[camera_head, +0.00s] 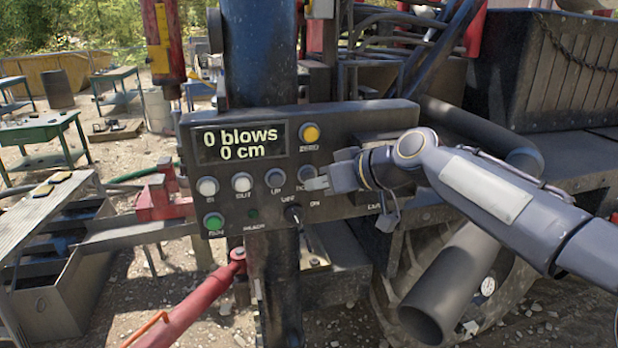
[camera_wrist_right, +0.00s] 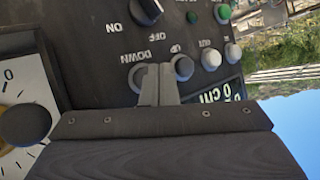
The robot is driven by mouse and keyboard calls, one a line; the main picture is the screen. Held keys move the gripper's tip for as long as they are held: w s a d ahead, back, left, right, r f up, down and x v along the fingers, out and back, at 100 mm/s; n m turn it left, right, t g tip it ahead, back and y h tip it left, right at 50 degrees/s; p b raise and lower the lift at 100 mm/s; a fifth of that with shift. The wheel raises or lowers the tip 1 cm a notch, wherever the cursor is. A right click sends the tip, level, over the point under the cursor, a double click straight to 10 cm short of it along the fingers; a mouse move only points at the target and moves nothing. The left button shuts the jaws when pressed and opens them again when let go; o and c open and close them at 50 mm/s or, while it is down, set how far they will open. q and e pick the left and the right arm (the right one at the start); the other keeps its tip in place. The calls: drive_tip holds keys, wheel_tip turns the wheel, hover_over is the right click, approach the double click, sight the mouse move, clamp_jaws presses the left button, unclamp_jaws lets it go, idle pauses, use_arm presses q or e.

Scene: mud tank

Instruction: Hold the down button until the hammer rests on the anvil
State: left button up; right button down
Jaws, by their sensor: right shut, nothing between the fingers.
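The dark control panel (camera_head: 350,128) reads "0 blows 0 cm" on its display (camera_head: 240,142). The grey DOWN button (camera_head: 307,172) is in the lower row, right of the UP button (camera_head: 275,178). My right gripper (camera_head: 316,183) is shut and empty, its tips at the DOWN button. In the right wrist view, the closed fingertips (camera_wrist_right: 160,70) overlap the edge of the DOWN button (camera_wrist_right: 137,78), beside the UP button (camera_wrist_right: 183,68); I cannot tell whether they press it. A red and yellow upright body (camera_head: 164,40), possibly the hammer, stands at upper left. I cannot clearly identify the anvil. My left gripper is out of view.
A yellow ZERO button (camera_head: 309,133), IN button (camera_head: 207,186), OUT button (camera_head: 242,182), green RUN button (camera_head: 213,222) and black ON/OFF knob (camera_head: 293,213) crowd the panel. A red bar (camera_head: 195,305) rises from below. A grey pipe (camera_head: 450,285) lies under my right arm.

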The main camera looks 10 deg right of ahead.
drive_tip(key=shift+w, duration=0.1)
drive_tip(key=shift+w, duration=0.35)
drive_tip(key=shift+w, duration=0.6)
idle(2.8)
drive_tip(key=shift+s, duration=0.1)
idle(1.1)
drive_tip(key=shift+s+b, duration=0.5)
drive_tip(key=shift+s, duration=0.4)
